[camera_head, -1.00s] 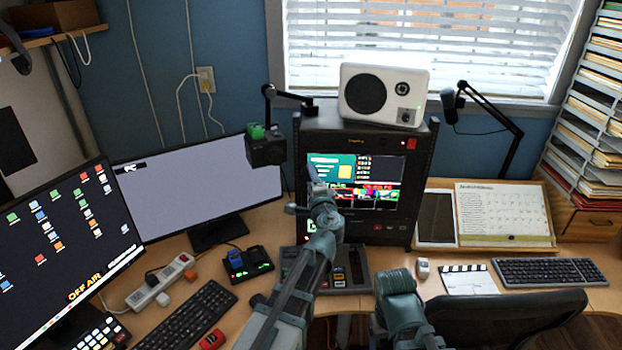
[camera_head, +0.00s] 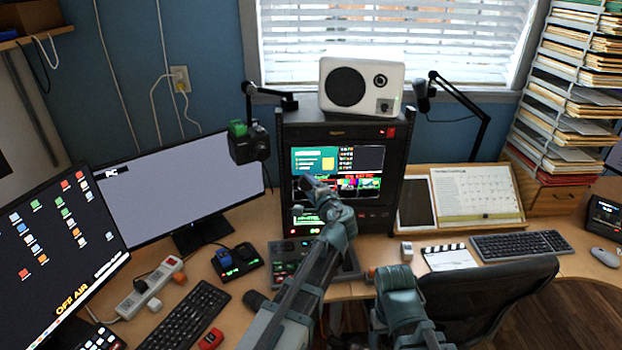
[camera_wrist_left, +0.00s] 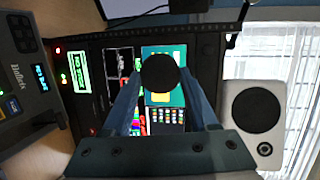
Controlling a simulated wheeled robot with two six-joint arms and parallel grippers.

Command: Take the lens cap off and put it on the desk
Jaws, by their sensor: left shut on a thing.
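The lens cap (camera_wrist_left: 160,73) is a round black disc in the left wrist view, between the two fingertips of my left gripper (camera_wrist_left: 158,92). The gripper is shut on it and holds it in the air in front of the lit rack screen. In the head view my left gripper (camera_head: 306,188) is small, and the cap is too dark to make out. The black camera (camera_head: 248,142) hangs on an arm left of the rack, apart from the gripper. The wooden desk (camera_head: 375,252) runs below. My right arm's end (camera_head: 399,285) is low in the head view; its fingertips cannot be made out.
A black rack (camera_head: 392,195) with a white speaker (camera_head: 362,86) on top stands behind my left gripper. A control panel (camera_head: 283,258) lies below it. A clapperboard (camera_head: 449,257), keyboard (camera_head: 520,244) and chair (camera_head: 480,295) are at right. Bare desk shows around the clapperboard.

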